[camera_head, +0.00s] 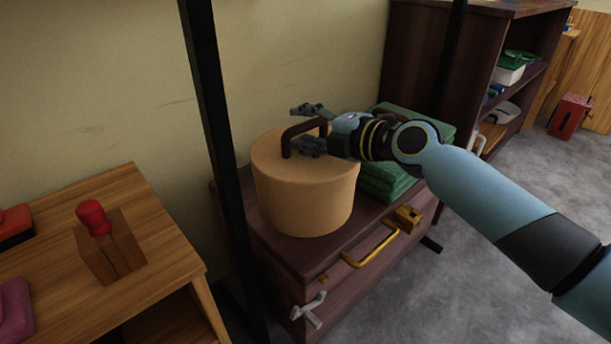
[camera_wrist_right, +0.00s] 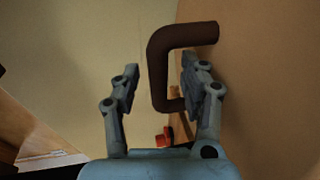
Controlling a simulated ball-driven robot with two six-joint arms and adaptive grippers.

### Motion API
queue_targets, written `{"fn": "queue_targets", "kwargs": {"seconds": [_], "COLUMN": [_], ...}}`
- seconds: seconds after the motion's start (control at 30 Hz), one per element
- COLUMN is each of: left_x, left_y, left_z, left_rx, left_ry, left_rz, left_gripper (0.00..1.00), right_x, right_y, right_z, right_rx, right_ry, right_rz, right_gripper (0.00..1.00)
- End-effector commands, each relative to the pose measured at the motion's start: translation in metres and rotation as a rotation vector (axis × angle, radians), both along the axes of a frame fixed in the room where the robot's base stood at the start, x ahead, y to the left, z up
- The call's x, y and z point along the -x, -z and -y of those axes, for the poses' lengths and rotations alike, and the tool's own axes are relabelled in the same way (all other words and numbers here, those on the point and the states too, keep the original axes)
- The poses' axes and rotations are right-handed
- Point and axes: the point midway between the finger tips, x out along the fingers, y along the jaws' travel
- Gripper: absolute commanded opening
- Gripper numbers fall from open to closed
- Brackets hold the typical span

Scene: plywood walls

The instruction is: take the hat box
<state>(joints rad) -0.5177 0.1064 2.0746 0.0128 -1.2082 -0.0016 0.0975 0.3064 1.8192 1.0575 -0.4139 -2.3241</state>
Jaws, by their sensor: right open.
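The hat box (camera_head: 305,195) is a tan round box with a dark brown arched handle (camera_head: 287,142) on its lid. It stands upright on a dark wooden cabinet. My right gripper (camera_head: 300,128) is open at the handle, with one finger beyond it and one on the near side. In the right wrist view, the handle (camera_wrist_right: 158,70) shows partly between the open fingers (camera_wrist_right: 160,80), and the right finger covers part of it. I cannot tell whether a finger touches it. The lid (camera_wrist_right: 260,100) fills the right side there. My left gripper is not in view.
Folded green cloths (camera_head: 388,185) lie right beside the box on the cabinet (camera_head: 305,253). A black post (camera_head: 222,140) rises close to the box's left. A wooden table (camera_head: 150,245) at left holds a block with a red knob (camera_head: 95,217). A dark shelf (camera_head: 415,60) stands behind.

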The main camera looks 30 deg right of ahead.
Motion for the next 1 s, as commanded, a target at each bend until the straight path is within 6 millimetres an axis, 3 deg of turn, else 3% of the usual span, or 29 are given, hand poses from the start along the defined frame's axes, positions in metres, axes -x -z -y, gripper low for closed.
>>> {"fn": "queue_targets", "kwargs": {"seconds": [0.03, 0.37, 1.0], "left_x": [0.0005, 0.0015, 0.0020], "left_y": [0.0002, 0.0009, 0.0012], "left_z": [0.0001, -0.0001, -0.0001], "left_rx": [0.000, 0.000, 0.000], "left_ry": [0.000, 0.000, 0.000], "left_rz": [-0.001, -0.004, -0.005], "left_gripper": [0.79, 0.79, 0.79], "right_x": [0.0001, 0.0004, 0.0004], "right_y": [-0.0001, 0.0000, -0.0002], "right_z": [0.0002, 0.0002, 0.0003], "right_rx": [0.000, 0.000, -0.001], "right_ry": [0.000, 0.000, 0.000], "right_rz": [0.000, 0.000, 0.001], "right_gripper": [0.41, 0.00, 0.00]}}
